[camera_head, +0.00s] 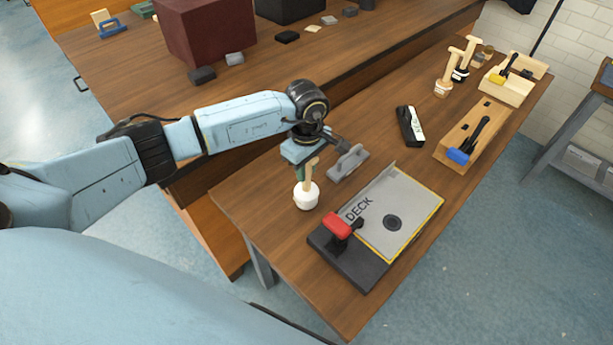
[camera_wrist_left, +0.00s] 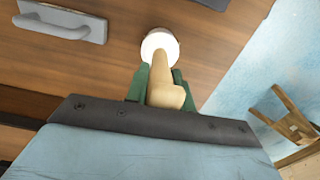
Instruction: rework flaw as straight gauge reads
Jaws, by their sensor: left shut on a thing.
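My left gripper (camera_head: 306,161) is shut on the pale wooden handle (camera_wrist_left: 163,88) of a tool with a round white head (camera_head: 306,197). The handle stands upright between the green fingers, and the white head (camera_wrist_left: 160,45) is below them, at or just above the bench top; I cannot tell if it touches. A grey straight bar with a raised handle (camera_head: 348,162) lies right of the gripper; it also shows in the left wrist view (camera_wrist_left: 62,20).
A black and white device (camera_head: 410,126) lies farther back. A wooden block with a blue-headed brush (camera_head: 462,152), a wooden holder with a yellow tool (camera_head: 500,82) and wooden-handled pots (camera_head: 443,85) stand at the far right. Bare bench (camera_head: 265,205) lies left of the panel.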

